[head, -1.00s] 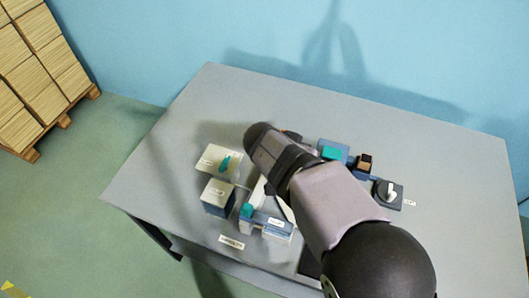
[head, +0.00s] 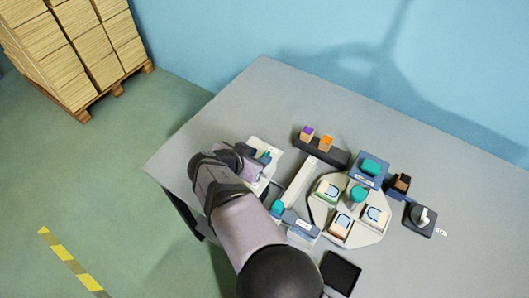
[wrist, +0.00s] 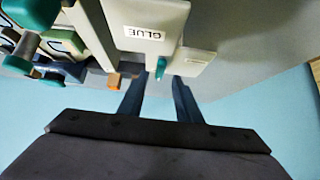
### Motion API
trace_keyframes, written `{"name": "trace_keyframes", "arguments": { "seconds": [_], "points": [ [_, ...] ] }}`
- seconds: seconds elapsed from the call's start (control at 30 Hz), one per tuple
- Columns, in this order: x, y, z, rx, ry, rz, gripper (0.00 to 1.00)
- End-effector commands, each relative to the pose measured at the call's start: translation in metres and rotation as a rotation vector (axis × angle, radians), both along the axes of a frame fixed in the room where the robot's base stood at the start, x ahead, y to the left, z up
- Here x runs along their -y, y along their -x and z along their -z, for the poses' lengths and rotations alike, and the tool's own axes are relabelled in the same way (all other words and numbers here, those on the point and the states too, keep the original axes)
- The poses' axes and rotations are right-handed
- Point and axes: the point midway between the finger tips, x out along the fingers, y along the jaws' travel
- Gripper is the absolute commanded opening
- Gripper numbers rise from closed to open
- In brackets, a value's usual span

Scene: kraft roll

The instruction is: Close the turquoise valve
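The turquoise valve is a small lever (wrist: 160,67) on a pale box labelled GLUE (wrist: 145,17) in the wrist view. In the head view the lever (head: 266,156) shows small beside my gripper, on the pale box (head: 262,143) near the table's left side. My gripper (wrist: 158,84) is open in the wrist view, with its two dark fingers apart. The lever lies in line with the gap between the fingertips; I cannot tell whether they touch it. In the head view my wrist hides part of the box.
Right of the box are a pale rail with a turquoise knob (head: 277,208), a round plate with several pieces (head: 318,213), a blue block with a turquoise top (head: 370,168) and a black dial (head: 421,217). A dark rack (head: 336,157) stands behind. The table's far right is clear.

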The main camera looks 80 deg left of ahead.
Motion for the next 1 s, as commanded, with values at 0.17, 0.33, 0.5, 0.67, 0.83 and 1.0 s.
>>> {"name": "trace_keyframes", "arguments": {
  "seconds": [0.17,0.33,0.5,0.67,0.83,1.0],
  "points": [
    [-0.010,-0.012,0.014,0.000,0.003,0.002,0.31],
    [-0.019,-0.019,0.025,0.000,0.002,0.001,0.31],
    [-0.023,-0.023,0.032,0.000,0.001,0.001,0.31],
    [-0.024,-0.025,0.034,-0.001,0.000,0.001,0.31],
    [-0.024,-0.024,0.034,-0.001,0.000,0.001,0.31],
    [-0.024,-0.024,0.034,0.000,0.000,0.001,0.00]
  ]
}}
